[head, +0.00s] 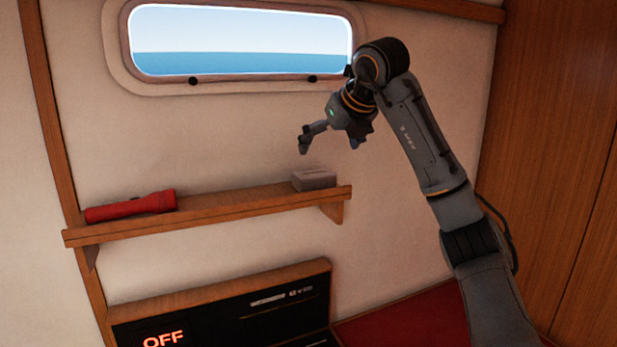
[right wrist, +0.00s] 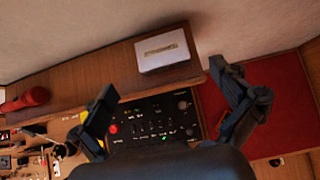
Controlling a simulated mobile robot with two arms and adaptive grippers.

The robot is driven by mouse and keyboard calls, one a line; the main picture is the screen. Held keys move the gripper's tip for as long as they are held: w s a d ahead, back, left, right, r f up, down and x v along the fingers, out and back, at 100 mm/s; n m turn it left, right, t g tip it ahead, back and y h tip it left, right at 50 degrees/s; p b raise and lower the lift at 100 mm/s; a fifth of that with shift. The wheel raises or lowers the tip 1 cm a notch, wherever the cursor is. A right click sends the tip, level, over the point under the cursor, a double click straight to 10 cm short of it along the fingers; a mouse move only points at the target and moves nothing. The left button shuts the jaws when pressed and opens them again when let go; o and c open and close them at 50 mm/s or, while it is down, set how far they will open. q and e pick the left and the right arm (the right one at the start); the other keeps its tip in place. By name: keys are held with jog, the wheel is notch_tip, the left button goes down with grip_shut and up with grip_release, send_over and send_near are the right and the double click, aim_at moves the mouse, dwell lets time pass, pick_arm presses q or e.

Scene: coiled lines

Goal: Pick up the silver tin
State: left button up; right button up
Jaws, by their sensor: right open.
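The silver tin (head: 315,180) is a small grey box on the right end of a wooden wall shelf (head: 225,209). In the right wrist view the tin (right wrist: 163,50) shows a pale lid with a yellowish strip, near the shelf's end. My right gripper (head: 330,147) hangs above the tin, apart from it, below the window. In the right wrist view its two fingers (right wrist: 168,95) are spread wide with nothing between them, and the tin lies beyond the gap. My left gripper is not in view.
A red flashlight (head: 130,206) lies at the shelf's left end; bare shelf separates it from the tin. A window (head: 240,78) is in the wall above. A black panel (head: 225,318) reading OFF and a red cushion (head: 410,318) are below.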

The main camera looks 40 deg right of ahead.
aim_at(315, 173)
jog(key=x, duration=0.2)
jog(key=p+x, duration=0.1)
jog(key=x, duration=0.2)
jog(key=shift+s+f, duration=0.2)
jog(key=shift+f, duration=0.05)
jog(key=p+x, duration=0.2)
jog(key=x, duration=0.1)
jog(key=shift+w+a, duration=0.1)
jog(key=shift+p+x, duration=0.6)
jog(key=shift+x, duration=0.5)
jog(key=shift+w+f, duration=0.15)
jog(key=shift+f, duration=0.2)
jog(key=shift+w+f, duration=0.15)
jog(key=shift+f, duration=0.05)
jog(key=shift+r, duration=0.1)
jog(key=c, duration=0.7)
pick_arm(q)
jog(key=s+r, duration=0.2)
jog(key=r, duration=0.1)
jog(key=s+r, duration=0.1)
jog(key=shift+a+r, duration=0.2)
pick_arm(e)
jog(key=c, duration=0.4)
